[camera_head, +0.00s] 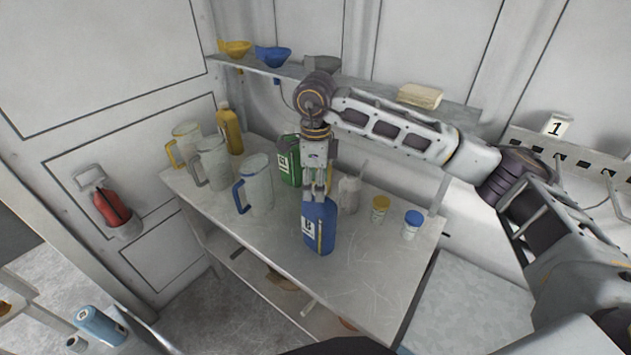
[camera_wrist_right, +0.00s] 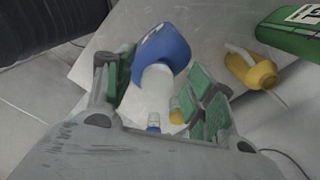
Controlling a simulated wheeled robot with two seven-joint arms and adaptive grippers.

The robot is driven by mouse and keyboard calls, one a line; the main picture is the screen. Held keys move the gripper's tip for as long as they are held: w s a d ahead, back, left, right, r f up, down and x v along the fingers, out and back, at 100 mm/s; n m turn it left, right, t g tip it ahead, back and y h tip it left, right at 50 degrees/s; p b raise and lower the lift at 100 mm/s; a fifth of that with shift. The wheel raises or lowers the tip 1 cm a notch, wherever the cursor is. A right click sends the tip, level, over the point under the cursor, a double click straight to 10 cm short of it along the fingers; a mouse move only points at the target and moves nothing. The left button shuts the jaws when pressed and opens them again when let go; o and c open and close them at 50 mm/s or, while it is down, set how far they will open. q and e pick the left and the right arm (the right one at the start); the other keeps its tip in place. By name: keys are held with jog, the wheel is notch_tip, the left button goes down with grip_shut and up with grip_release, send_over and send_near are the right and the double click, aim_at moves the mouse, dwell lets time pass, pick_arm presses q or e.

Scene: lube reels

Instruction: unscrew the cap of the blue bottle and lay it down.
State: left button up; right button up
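The blue bottle (camera_head: 321,228) stands upright on the metal table, with a label on its front. My right gripper (camera_head: 317,192) is directly above its top and hides the cap in the head view. In the right wrist view the blue bottle (camera_wrist_right: 168,45) shows with a white cap (camera_wrist_right: 154,88) between the green-padded fingers of my right gripper (camera_wrist_right: 163,92). The fingers are open, with gaps visible on both sides of the cap. My left gripper is not in view.
A green bottle (camera_head: 290,160), clear jugs (camera_head: 258,185), a yellow bottle (camera_head: 230,130), a pale oil can (camera_head: 349,194) and small jars with yellow (camera_head: 380,207) and blue (camera_head: 412,223) lids stand around it. The table (camera_head: 370,285) is bare in front and to the right.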

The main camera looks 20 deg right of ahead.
jog(key=c, duration=0.8)
jog(key=shift+s+n+b, duration=0.1)
jog(key=shift+n+b, duration=0.65)
jog(key=shift+n, duration=0.25)
jog(key=shift+s+n+b, duration=0.15)
jog(key=shift+n+b, duration=0.8)
jog(key=shift+n, duration=0.55)
jog(key=shift+r+p, duration=0.65)
jog(key=shift+r, duration=0.75)
jog(key=shift+r+p, duration=1.05)
jog(key=shift+r, duration=1.3)
